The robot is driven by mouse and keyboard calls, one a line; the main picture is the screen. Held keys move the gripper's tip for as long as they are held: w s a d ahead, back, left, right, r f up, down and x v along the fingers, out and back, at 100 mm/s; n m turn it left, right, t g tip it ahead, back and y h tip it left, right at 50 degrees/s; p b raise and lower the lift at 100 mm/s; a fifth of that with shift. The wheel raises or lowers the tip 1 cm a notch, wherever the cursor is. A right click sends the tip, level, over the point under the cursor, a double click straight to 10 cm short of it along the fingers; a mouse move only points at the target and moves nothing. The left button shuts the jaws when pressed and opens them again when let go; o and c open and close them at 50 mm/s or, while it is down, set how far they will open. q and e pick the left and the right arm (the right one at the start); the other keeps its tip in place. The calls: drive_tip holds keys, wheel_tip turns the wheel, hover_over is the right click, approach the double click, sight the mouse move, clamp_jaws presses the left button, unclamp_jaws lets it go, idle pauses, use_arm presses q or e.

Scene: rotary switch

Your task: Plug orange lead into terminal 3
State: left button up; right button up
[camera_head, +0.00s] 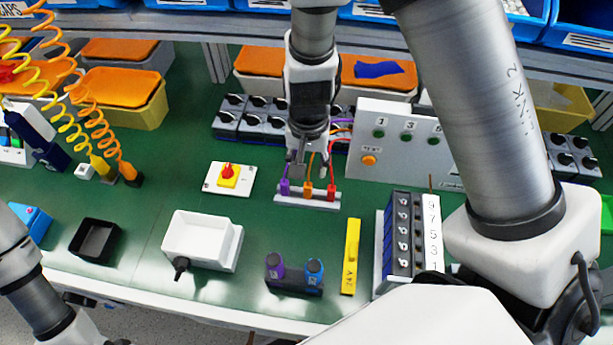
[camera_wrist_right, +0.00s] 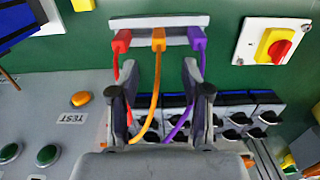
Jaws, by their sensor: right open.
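The orange lead's plug (camera_head: 308,190) stands upright in a pale holder strip (camera_head: 265,199), between the purple plug (camera_head: 285,187) and the red plug (camera_head: 331,192). My right gripper (camera_head: 308,162) is just above the strip, pointing down. In the right wrist view its open fingers (camera_wrist_right: 158,66) lie on either side of the orange lead (camera_wrist_right: 157,68), apart from it. The terminal panel (camera_head: 365,118) stands to the right; its green sockets include terminal 3 (camera_head: 406,138). My left gripper is out of view; only its arm shows at lower left.
A red-and-yellow rotary switch (camera_head: 228,175) sits left of the strip. A white tray box (camera_head: 198,232), a yellow 24V block (camera_head: 351,256) and a numbered module rack (camera_head: 404,235) stand nearer. Grey modules (camera_head: 245,118) lie behind. An orange TEST button (camera_head: 369,160) is on the panel.

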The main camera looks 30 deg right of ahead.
sight(308, 185)
drive_tip(key=shift+s+f, duration=0.1)
drive_tip(key=shift+f, duration=0.4)
wheel_tip(308, 185, down, 7)
drive_tip(key=shift+s+a+r+b, duration=0.1)
drive_tip(key=shift+a+r+b, duration=0.1)
drive_tip(key=shift+b, duration=0.8)
drive_tip(key=shift+s+r, duration=0.1)
drive_tip(key=shift+r, duration=0.05)
drive_tip(key=shift+c, duration=0.7)
clamp_jaws()
